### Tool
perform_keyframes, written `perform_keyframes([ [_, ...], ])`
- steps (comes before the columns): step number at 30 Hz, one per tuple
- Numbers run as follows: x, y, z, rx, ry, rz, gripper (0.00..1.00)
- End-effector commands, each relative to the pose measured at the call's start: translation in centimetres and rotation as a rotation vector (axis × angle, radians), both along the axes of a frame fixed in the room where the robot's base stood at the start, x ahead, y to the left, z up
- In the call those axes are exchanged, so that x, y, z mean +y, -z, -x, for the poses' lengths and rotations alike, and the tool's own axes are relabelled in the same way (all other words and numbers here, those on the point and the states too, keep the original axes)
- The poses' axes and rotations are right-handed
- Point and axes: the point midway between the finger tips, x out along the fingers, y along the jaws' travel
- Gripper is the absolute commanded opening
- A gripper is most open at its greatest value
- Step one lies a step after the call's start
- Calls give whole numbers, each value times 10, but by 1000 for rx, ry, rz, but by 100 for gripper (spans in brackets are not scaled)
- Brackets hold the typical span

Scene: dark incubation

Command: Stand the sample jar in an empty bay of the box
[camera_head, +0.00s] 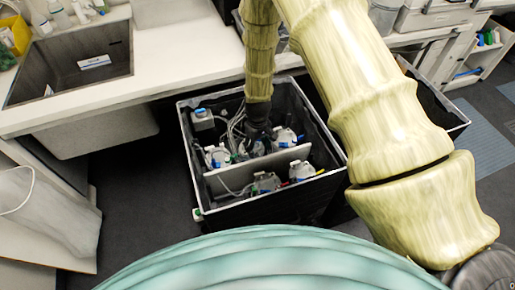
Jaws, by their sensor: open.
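The black box (272,209) stands on the floor in the middle of the view. A pale divider (230,178) runs across its inside. Several jar-like things with clear or whitish bodies are in it: one at the left (218,156), one at the right (286,137), one in front of the divider (265,183), and one at the front right (301,170). I cannot tell which is the sample jar. My gripper (257,146) is open and points down inside the box, among the jars and behind the divider. Its fingertips are dark and hard to make out.
A small grey block (202,119) with cables sits in the box's back left corner. A white counter (190,62) with a sink (80,62) runs behind the box. Another dark box (432,101) stands to the right, partly hidden by my arm. Open floor (145,190) lies left of the box.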

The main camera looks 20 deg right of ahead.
Motion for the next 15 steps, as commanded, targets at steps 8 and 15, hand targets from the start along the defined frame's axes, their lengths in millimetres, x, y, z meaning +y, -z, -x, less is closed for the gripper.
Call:
perform_keyframes([
  [8,0,20,0,0,0,0,57],
  [15,0,24,0,0,0,0,57],
])
